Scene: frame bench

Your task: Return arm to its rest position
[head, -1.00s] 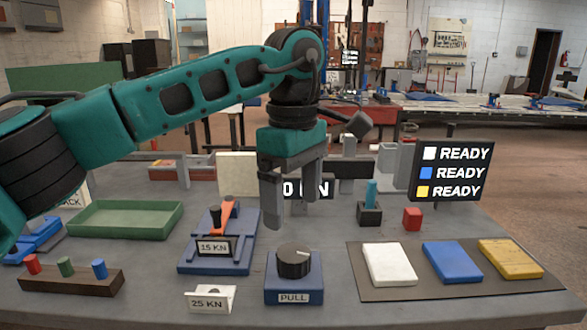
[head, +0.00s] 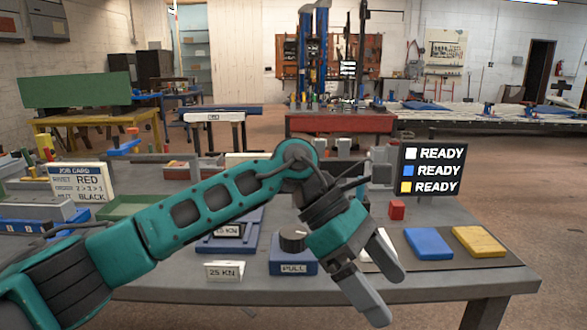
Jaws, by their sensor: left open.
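My left arm, teal and black, comes in from the lower left of the head view. Its gripper (head: 383,291) is open and empty, with its two grey fingers spread and pointing down to the right. The gripper hangs in front of the bench (head: 440,287), over its front edge, and hides most of the white pad (head: 391,246). The blue base with the black PULL knob (head: 293,252) stands just left of the gripper. My right gripper is not in view.
A blue pad (head: 428,243) and a yellow pad (head: 479,241) lie to the right. A READY display (head: 432,171) stands behind them, with a red block (head: 397,210) below it. A 25 KN card (head: 224,271), a green tray (head: 120,208) and a job card (head: 79,182) are left.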

